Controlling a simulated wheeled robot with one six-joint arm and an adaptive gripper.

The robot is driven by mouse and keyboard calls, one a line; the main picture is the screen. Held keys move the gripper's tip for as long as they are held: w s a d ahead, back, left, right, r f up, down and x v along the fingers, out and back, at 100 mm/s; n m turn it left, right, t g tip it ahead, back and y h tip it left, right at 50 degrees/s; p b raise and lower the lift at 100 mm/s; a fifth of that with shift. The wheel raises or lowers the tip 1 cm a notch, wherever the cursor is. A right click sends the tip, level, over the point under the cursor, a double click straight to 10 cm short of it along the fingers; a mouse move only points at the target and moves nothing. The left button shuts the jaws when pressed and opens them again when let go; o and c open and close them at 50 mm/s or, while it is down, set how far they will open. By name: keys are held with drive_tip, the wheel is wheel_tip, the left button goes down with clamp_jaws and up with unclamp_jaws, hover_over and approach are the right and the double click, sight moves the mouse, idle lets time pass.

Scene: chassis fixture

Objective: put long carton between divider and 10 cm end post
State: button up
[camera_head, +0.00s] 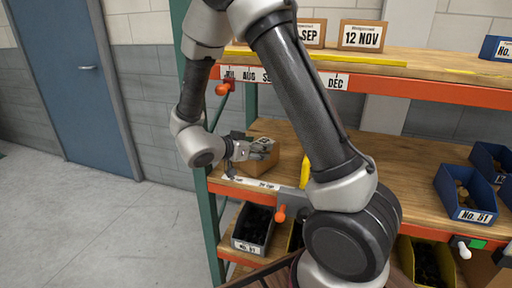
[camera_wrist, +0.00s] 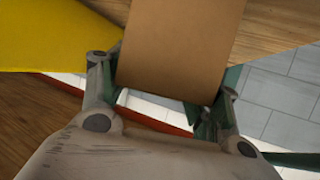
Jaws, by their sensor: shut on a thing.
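A brown carton (camera_head: 262,158) is at the left end of the middle shelf, near its front edge. My gripper (camera_head: 245,149) is shut on it from the left. In the wrist view the carton (camera_wrist: 182,45) sits between the two fingers of my gripper (camera_wrist: 164,82). I cannot tell whether the carton rests on the shelf or is just above it. The yellow divider (camera_head: 305,172) stands to the right of the carton; in the wrist view the divider (camera_wrist: 55,38) is at left, apart from the carton. A green rack upright (camera_head: 207,215) is at the shelf's left end; I cannot read any post's size.
The middle shelf (camera_head: 415,165) is bare between the divider and the blue bins (camera_head: 463,190) at right. The upper shelf holds labelled cartons (camera_head: 362,36). A dark bin (camera_head: 253,228) is below. Orange knobs (camera_head: 281,213) stick out at the front edges.

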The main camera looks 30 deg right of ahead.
drive_tip(key=shift+f, duration=0.15)
drive_tip(key=o, duration=1.5)
drive_tip(key=shift+c, duration=0.2)
drive_tip(key=shift+f, duration=0.1)
drive_tip(key=v, duration=1.2)
